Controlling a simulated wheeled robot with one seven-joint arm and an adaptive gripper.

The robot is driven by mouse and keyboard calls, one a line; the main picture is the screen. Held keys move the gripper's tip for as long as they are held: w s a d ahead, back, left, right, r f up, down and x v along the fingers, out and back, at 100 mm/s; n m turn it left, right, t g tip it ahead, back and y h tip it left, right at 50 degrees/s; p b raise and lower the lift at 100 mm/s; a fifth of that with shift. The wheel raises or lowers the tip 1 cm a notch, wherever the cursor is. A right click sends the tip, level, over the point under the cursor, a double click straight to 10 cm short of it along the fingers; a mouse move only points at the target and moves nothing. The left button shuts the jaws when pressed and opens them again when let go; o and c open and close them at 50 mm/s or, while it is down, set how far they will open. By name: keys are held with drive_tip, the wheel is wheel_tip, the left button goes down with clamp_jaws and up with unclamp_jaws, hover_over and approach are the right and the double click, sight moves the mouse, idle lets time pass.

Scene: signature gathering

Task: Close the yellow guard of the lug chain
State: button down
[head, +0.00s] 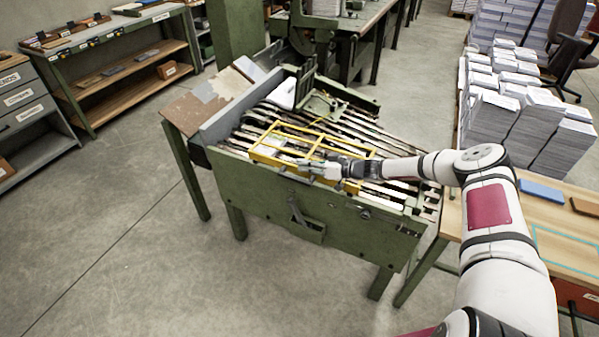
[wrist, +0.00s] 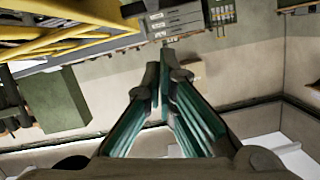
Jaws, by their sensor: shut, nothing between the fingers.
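The yellow guard (head: 283,131) is a rectangular frame of yellow bars on top of the green lug chain machine (head: 290,205). In the head view it lies low over the chain slats, close to the machine's front edge. My gripper (head: 303,165) is at the guard's front side, over the machine's front edge; I cannot tell whether it touches the guard. In the wrist view my gripper (wrist: 165,65) is shut and empty, with its fingertips together. The yellow guard bars (wrist: 70,38) show at the upper left there, beside the fingers.
A shelf bench (head: 120,60) is at the upper left. The floor in front of the machine is clear.

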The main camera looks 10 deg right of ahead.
drive_tip(key=v, duration=0.8)
drive_tip(key=s+a+r+g+h, duration=0.35)
drive_tip(key=s+r, duration=0.55)
drive_tip(key=r, duration=0.4)
drive_tip(key=s+a+r+g+h, duration=0.4)
drive_tip(key=s+r, duration=0.4)
drive_tip(key=r, duration=0.4)
drive_tip(key=s+d+r+m+t+h, duration=0.1)
drive_tip(key=s+r+m, duration=0.2)
drive_tip(key=s+r, duration=0.2)
drive_tip(key=s+d+r+m+t+h, duration=0.2)
drive_tip(key=s+r, duration=0.3)
drive_tip(key=s, duration=0.6)
drive_tip(key=s+d+r+m+t+h, duration=0.1)
drive_tip(key=s+r+m+t+h, duration=0.1)
drive_tip(key=s+r, duration=0.3)
drive_tip(key=s+m, duration=0.1)
drive_tip(key=s, duration=0.3)
drive_tip(key=shift+d+r+m, duration=0.35)
drive_tip(key=shift+m, duration=0.05)
